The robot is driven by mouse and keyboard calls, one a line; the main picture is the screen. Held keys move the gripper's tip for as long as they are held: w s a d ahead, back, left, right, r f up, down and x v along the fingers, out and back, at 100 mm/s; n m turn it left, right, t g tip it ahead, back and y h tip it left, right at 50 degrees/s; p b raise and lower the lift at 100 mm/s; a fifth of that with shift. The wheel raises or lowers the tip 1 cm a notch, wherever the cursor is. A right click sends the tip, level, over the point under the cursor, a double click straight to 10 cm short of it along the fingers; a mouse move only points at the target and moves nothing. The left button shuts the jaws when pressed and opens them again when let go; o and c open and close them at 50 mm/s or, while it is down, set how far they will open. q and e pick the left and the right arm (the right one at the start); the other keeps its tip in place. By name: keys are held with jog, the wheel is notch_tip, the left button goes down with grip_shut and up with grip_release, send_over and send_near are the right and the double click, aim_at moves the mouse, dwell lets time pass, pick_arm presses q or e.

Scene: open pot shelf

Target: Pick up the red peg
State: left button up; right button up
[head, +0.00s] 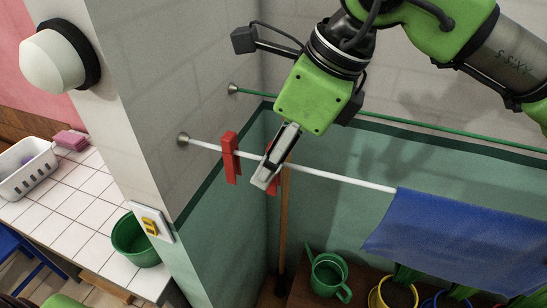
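A red peg (231,157) hangs on the white line (338,177) near its wall end at the left. A second red peg (273,187) is just right of it on the line, mostly hidden behind my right gripper (266,180). My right gripper comes down from the top right, with its fingertips at the line in front of the second peg. The fingers overlap in this view, so I cannot tell whether they are open or shut, or whether they touch that peg. My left gripper is not in view.
A blue cloth (465,240) hangs at the line's right end. A green cord (400,122) runs behind along the wall. A wooden pole (283,225) stands below the gripper. A green watering can (327,275) and pots are lower right. A wall corner with a switch (150,224) stands left.

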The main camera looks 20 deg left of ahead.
jog(key=c, duration=0.9)
jog(key=shift+r, duration=0.1)
